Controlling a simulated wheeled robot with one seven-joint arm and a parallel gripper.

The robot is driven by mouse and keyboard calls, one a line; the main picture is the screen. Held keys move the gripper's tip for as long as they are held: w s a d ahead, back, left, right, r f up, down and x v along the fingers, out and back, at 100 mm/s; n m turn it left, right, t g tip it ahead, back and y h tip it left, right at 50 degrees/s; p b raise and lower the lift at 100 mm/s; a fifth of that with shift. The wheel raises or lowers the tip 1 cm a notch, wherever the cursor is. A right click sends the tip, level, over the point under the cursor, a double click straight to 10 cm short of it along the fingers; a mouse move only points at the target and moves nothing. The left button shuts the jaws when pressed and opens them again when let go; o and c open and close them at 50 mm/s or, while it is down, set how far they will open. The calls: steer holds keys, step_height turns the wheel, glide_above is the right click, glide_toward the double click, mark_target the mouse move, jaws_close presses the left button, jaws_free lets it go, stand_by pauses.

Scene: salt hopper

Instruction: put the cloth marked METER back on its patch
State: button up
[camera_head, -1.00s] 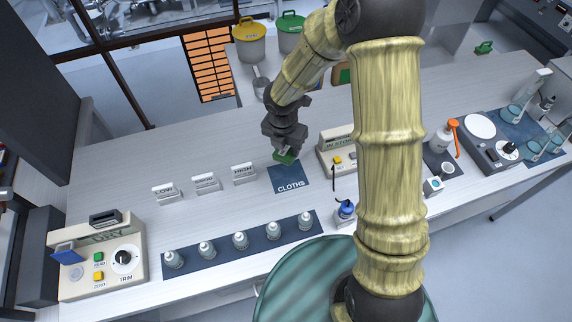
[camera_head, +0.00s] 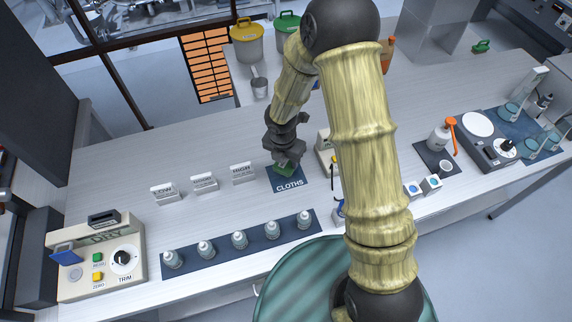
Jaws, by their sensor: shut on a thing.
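My gripper (camera_head: 285,162) is shut on a small green cloth (camera_head: 284,171) and points down. The cloth is partly hidden by the fingers, and I cannot read a mark on it. They are over the far part of the dark blue patch labelled CLOTHS (camera_head: 291,187). I cannot tell whether the cloth touches the patch. The near part of the patch is bare.
Three white label cards, LOW (camera_head: 164,194), a middle one (camera_head: 204,182) and HIGH (camera_head: 242,173), stand left of the patch. Several small bottles stand on a blue strip (camera_head: 222,246) in front. A beige device (camera_head: 325,152) stands close right, partly behind my arm. Another green item (camera_head: 481,46) lies far right.

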mark_target(285, 162)
steer(key=f, duration=0.3)
steer(key=shift+a+f, duration=0.2)
steer(key=shift+f, duration=0.2)
steer(key=shift+d, duration=0.1)
steer(key=shift+f, duration=0.2)
steer(key=o, duration=1)
steer(key=shift+r, duration=0.1)
steer(key=shift+c, duration=0.2)
steer(key=r, duration=0.8)
steer(key=s+r, duration=0.1)
steer(key=r, duration=0.3)
steer(key=shift+s+a+r+p, duration=0.1)
steer(key=shift+a+p, duration=0.2)
steer(key=shift+a, duration=0.05)
